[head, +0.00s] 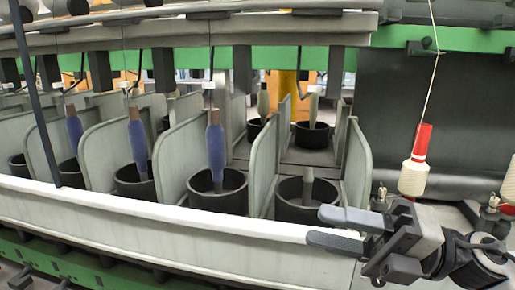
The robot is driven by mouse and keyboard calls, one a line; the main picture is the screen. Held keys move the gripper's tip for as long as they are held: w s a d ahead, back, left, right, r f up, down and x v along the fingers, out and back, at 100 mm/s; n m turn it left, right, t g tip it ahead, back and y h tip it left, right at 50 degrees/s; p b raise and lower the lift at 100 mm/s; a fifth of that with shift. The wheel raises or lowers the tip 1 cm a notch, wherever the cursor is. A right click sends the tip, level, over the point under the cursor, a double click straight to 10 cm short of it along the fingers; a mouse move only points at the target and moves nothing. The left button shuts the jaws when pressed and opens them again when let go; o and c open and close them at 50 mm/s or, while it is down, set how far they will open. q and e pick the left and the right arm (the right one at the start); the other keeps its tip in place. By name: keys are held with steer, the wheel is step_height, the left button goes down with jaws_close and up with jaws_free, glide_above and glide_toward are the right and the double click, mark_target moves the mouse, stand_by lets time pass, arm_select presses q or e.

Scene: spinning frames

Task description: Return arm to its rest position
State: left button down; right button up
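My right gripper (318,226) shows at the lower right, at the front rail of the spinning frame. Its two grey fingers point left and stand apart with a gap between them. Nothing shows between the fingers. The wrist and dark arm links behind it reach to the right edge of the picture. My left gripper is not in view.
A white rail (180,217) runs along the front. Behind it, grey dividers (264,165) separate black cups (230,195) with blue spindles (216,145) above some. A red and white bobbin (414,175) hangs on a thread just above my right wrist.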

steer(key=w+d+f+m+t+h, duration=0.1)
steer(key=w+f+m+t+h, duration=0.1)
steer(key=f+m+t+h, duration=0.8)
steer(key=w+d+f+m+t+y, duration=0.15)
steer(key=m+t, duration=0.35)
steer(key=m, duration=1.1)
steer(key=s+a+f+m+g+h, duration=0.2)
steer(key=s+f+m+g+h, duration=0.15)
steer(key=f, duration=0.45)
steer(key=s+a+f+m+g+h, duration=0.1)
steer(key=s+f+m+g+h, duration=0.15)
steer(key=s+f+m, duration=0.4)
arm_select(q)
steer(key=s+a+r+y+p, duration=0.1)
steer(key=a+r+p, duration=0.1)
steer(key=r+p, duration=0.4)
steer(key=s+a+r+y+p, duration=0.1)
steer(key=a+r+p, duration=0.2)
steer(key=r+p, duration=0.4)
steer(key=p, duration=0.8)
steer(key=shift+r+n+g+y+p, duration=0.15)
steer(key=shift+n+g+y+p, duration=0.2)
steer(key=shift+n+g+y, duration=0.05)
arm_select(e)
steer(key=s+d+r+g+h, duration=0.1)
steer(key=d+r, duration=0.3)
steer(key=r, duration=0.7)
steer(key=shift+s+d+r+g+h, duration=0.2)
steer(key=shift+g+h, duration=0.1)
steer(key=shift+h, duration=0.25)
